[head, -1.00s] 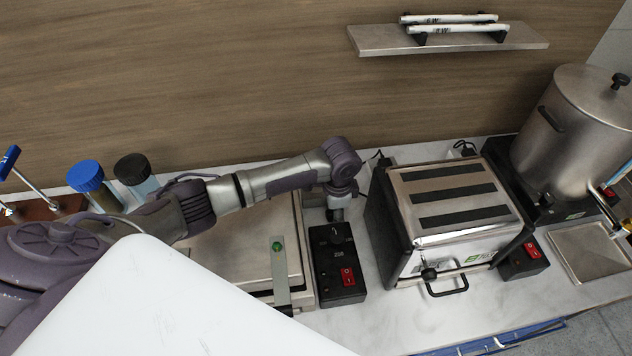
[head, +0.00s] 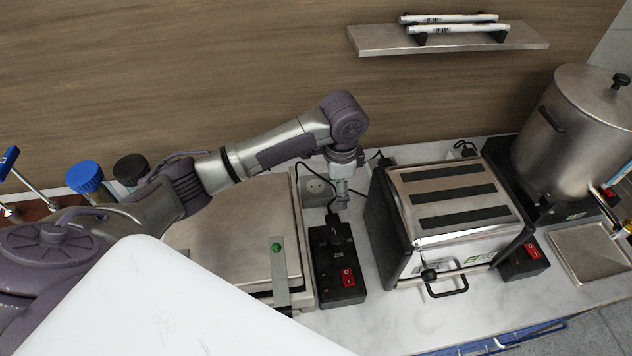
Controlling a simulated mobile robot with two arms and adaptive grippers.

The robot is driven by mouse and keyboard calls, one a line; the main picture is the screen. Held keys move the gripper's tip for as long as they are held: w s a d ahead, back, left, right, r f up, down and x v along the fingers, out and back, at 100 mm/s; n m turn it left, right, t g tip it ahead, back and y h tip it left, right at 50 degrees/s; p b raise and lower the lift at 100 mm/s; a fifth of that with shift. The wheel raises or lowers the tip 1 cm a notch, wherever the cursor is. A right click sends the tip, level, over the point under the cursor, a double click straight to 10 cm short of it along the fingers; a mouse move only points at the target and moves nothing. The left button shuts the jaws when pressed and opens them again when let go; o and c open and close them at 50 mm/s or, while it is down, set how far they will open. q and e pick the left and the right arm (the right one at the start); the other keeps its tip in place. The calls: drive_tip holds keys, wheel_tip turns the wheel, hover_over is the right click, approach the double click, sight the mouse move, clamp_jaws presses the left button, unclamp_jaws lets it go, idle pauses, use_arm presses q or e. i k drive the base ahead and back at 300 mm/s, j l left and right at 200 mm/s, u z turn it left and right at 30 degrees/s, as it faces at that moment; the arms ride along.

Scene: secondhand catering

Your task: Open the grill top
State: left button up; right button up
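The grill (head: 240,245) is a flat stainless unit on the counter, left of centre, and its top lies flat and looks closed. A metal bar with a green mark (head: 276,247) runs at its front right. Its left part is hidden by my arm and my white body. My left arm reaches over the grill's back from the left. My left gripper (head: 341,196) points down behind the black control box (head: 338,262), to the right of the grill's back corner and apart from the grill top. Its fingers are too small to tell open from shut. My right gripper is out of view.
A toaster-like steel appliance (head: 455,210) stands right of the control box, with a large pot (head: 575,130) beyond it. Blue-lidded (head: 85,177) and black-lidded (head: 131,169) containers stand at the back left. A wall shelf (head: 447,40) is above. The counter front is clear.

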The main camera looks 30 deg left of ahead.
sight(232, 237)
drive_tip(key=k+l, duration=0.25)
drive_tip(key=k, duration=0.2)
drive_tip(key=k+l, duration=0.25)
drive_tip(key=k, duration=0.25)
drive_tip(key=k+l, duration=0.3)
drive_tip(key=k, duration=0.15)
